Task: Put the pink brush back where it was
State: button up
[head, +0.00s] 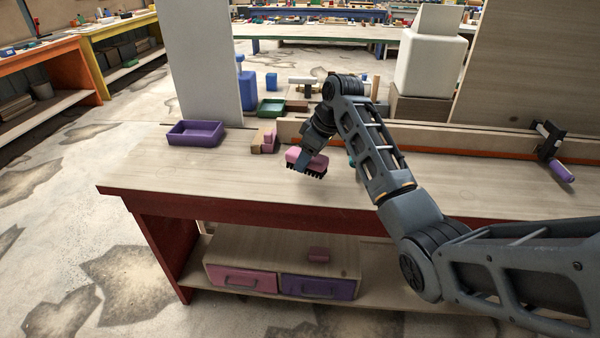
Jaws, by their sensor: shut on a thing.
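The pink brush (306,161) has a pink back and dark bristles that point down. My gripper (303,160) is shut on the brush, above the wooden workbench top (230,185). I cannot tell for sure whether the bristles touch the bench; the brush looks slightly raised. The gripper's fingers partly cover the brush's back. My arm reaches in from the right and hides part of the bench behind it.
A purple tray (195,133) and a small wood-and-pink block piece (264,141) stand left of the brush. A clamp with a purple handle (561,171) sits at the right. Below are pink (241,279) and purple (317,287) drawers. The bench's front left is clear.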

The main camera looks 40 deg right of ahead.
jog(key=shift+w+a+f, duration=0.2)
jog(key=shift+a+f, duration=0.2)
jog(key=shift+a, duration=0.1)
jog(key=shift+w+a+f, duration=0.15)
jog(key=shift+a+f, duration=0.2)
jog(key=shift+a, duration=0.1)
jog(key=shift+f+p, duration=0.4)
jog(key=shift+f, duration=1.45)
jog(key=shift+f, duration=0.1)
jog(key=o, duration=1)
jog(key=v, duration=1.2)
jog(key=shift+b, duration=0.3)
